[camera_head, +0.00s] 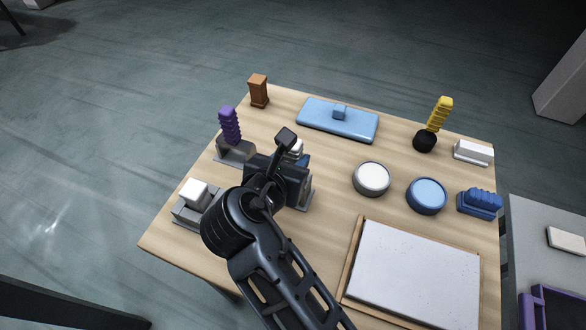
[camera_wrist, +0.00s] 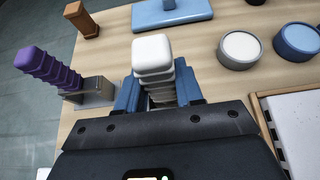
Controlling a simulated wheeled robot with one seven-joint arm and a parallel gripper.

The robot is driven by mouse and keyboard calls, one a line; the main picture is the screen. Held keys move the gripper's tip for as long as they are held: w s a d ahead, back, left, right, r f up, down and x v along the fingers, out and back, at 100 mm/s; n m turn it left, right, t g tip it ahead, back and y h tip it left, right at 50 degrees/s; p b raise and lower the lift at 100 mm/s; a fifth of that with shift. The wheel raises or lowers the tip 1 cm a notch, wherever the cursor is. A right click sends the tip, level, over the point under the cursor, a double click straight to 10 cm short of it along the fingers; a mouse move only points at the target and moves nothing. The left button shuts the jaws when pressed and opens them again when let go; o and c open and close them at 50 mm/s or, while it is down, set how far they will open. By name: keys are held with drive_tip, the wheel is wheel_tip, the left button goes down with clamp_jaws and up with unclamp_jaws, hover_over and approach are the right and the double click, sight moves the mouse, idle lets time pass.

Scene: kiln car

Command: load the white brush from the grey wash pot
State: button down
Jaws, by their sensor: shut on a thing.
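The white brush shows its ribbed white handle (camera_wrist: 153,58) upright between my fingers in the wrist view; a bit of it (camera_head: 297,146) shows past my wrist in the head view. My gripper (camera_wrist: 159,90) is shut on this handle, one blue finger on each side. In the head view my gripper (camera_head: 300,160) is over the table's left-middle part. The brush's lower end is hidden. The grey wash pot (camera_head: 371,179), round with a pale grey-white top, stands right of my gripper; it also shows in the wrist view (camera_wrist: 239,48).
A blue-topped pot (camera_head: 427,195) stands right of the grey one. A purple ribbed brush (camera_head: 229,125) stands in a grey holder to the left. A white-topped block (camera_head: 194,193) is near the left edge. A pale framed slab (camera_head: 415,272) fills the front right.

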drive_tip(key=shift+r, duration=0.25)
drive_tip(key=shift+r+p, duration=0.8)
drive_tip(key=shift+p, duration=0.4)
drive_tip(key=shift+r, duration=2.5)
drive_tip(key=shift+r, duration=2.5)
